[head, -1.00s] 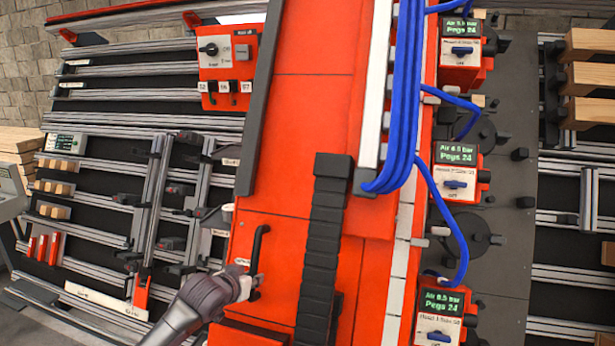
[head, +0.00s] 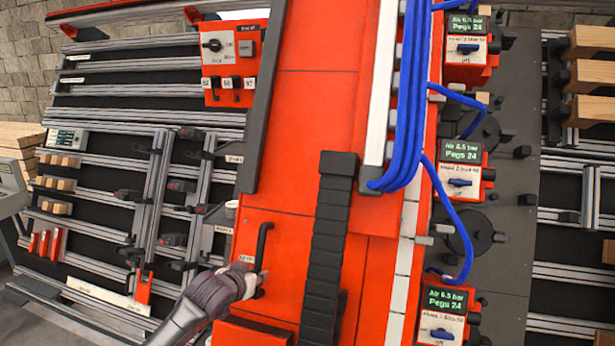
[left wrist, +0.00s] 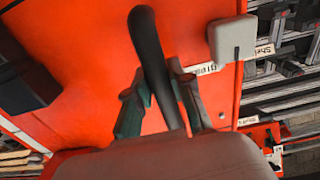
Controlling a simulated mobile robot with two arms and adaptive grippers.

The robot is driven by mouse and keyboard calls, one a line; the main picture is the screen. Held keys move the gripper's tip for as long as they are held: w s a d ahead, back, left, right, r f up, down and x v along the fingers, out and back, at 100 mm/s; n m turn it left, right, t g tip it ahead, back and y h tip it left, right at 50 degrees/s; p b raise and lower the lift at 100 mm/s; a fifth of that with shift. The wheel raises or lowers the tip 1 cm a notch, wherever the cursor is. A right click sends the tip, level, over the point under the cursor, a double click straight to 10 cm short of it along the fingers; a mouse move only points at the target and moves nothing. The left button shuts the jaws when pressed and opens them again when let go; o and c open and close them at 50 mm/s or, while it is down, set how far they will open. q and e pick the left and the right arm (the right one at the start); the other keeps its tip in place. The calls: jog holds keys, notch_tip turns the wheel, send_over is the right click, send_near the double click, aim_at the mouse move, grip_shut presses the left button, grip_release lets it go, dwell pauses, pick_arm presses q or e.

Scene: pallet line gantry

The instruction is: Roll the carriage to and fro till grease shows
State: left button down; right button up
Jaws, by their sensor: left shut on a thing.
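The orange carriage (head: 285,225) fills the middle of the head view as a tall panelled beam. A black bar handle (head: 263,245) stands on its lower left face. My left gripper (head: 260,284) is at the lower end of this handle. In the left wrist view the dark handle (left wrist: 150,55) runs between the two fingers of my left gripper (left wrist: 160,105), which is shut on it. A pale grey block (left wrist: 232,38) sits beside the handle. No grease can be made out. My right gripper is not in view.
A black cable chain (head: 330,230) and blue hoses (head: 408,100) run along the carriage. Orange boxes with green displays (head: 460,152) line its right side. A rail bed with clamps (head: 150,200) lies to the left. Stacked timber (head: 590,75) is at the right.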

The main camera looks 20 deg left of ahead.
pick_arm(q)
jog(key=shift+d+f, duration=0.1)
jog(key=shift+d, duration=0.15)
